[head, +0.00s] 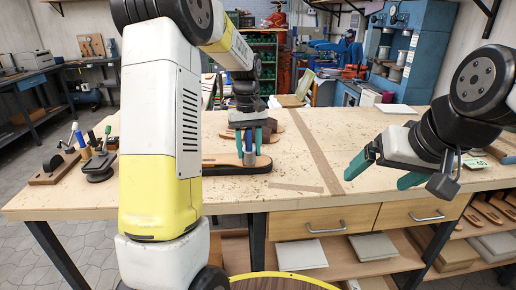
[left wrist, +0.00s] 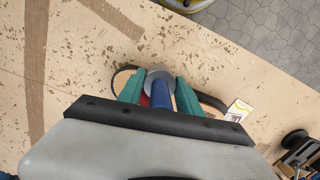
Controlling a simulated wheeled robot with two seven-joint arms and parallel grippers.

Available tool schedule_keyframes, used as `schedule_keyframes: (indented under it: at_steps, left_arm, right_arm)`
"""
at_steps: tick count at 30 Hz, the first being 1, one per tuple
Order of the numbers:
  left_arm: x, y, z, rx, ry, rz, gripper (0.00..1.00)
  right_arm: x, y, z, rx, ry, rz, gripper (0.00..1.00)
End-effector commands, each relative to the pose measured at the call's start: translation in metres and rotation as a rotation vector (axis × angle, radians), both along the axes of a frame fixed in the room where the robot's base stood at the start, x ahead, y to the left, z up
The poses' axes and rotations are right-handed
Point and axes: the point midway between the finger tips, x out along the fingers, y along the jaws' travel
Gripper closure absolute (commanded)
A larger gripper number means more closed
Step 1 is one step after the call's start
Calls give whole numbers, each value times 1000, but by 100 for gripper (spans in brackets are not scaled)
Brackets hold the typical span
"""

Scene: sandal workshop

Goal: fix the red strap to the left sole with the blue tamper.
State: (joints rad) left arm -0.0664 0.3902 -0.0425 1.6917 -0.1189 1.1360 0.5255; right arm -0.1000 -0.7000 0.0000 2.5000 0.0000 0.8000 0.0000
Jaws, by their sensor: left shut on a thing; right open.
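My left gripper (head: 248,141) is shut on the blue tamper (head: 249,140), which stands upright, its grey metal head (head: 249,159) down at a tan sole with a dark edge (head: 222,162) on the workbench. In the left wrist view the tamper's blue handle (left wrist: 160,96) is between the teal fingers. A small bit of red (left wrist: 145,100), likely the red strap, shows beside it; most of it is hidden. I cannot tell whether the tamper head touches the strap. My right gripper (head: 386,174) is open and empty over the right part of the bench.
Another brown sole-like piece (head: 276,126) lies behind the left gripper. A wooden tool block (head: 55,168) and a small dark stand (head: 99,168) are at the bench's left end. A small white card (left wrist: 238,110) lies near the sole.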

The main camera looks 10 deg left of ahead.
Motion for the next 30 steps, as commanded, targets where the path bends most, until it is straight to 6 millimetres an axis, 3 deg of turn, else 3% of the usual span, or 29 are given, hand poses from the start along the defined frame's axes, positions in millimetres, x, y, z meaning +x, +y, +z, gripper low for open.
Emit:
schedule_keyframes:
  at_steps: [3,13,24,30]
  left_arm:
    - [1,0,13,0,-2,0,100]
    - [0,0,19,0,-1,0,100]
    - [1,0,61,-1,-4,0,100]
    - [0,0,73,0,-1,0,100]
  right_arm:
    - [0,0,0,0,0,0,10]
    - [0,0,0,0,0,0,10]
    - [0,0,0,0,0,0,10]
    - [0,0,0,0,0,0,10]
